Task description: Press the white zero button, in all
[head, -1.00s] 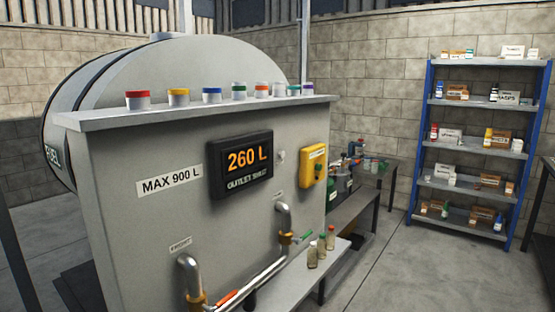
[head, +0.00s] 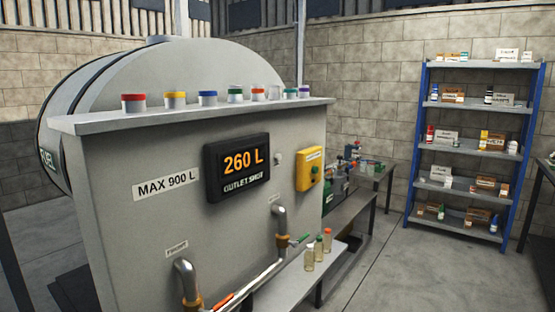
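A small white knob (head: 278,159), which looks like the white zero button, sits on the grey cabinet front (head: 150,230), between the display and a yellow box; its label is too small to read. The black display (head: 237,167) reads 260 L in orange, with OUTLET SHUT below. The yellow box (head: 309,169) has a pale label and a dark round part on its face. Neither of my grippers is in view.
Two bent metal pipes (head: 281,219) with brass collars stand out from the cabinet front. A low shelf (head: 290,285) with several small bottles juts out at its right. Coloured-lid jars (head: 134,104) line the top ledge. Open floor (head: 385,265) lies at right, before a blue rack (head: 424,150).

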